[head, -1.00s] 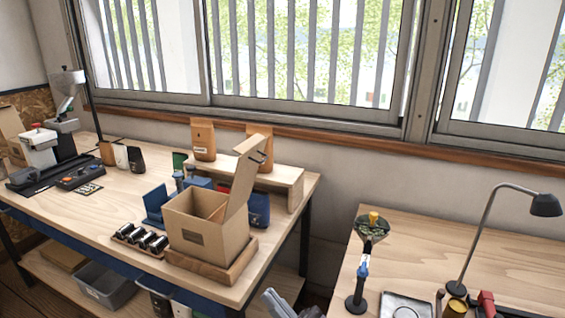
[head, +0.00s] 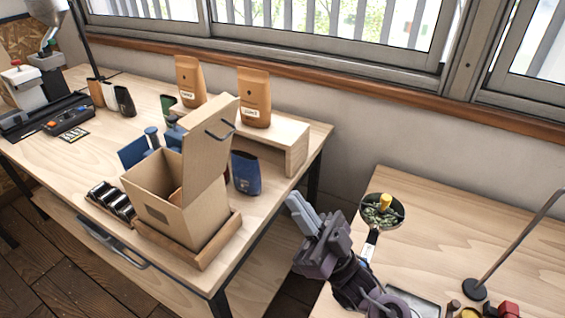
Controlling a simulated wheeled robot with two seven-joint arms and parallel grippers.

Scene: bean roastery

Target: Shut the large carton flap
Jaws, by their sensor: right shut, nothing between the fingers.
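The carton (head: 165,210) is an open brown box standing in a wooden tray (head: 212,250) near the front right of the left table. My left gripper is not in view.
A blue bag (head: 246,173) stands right behind the flap. Two brown bags (head: 254,98) stand by the wooden riser (head: 287,144) at the back. Several dark canisters (head: 108,199) sit left of the carton. A pan-like dish (head: 383,210) is at the right table's edge.

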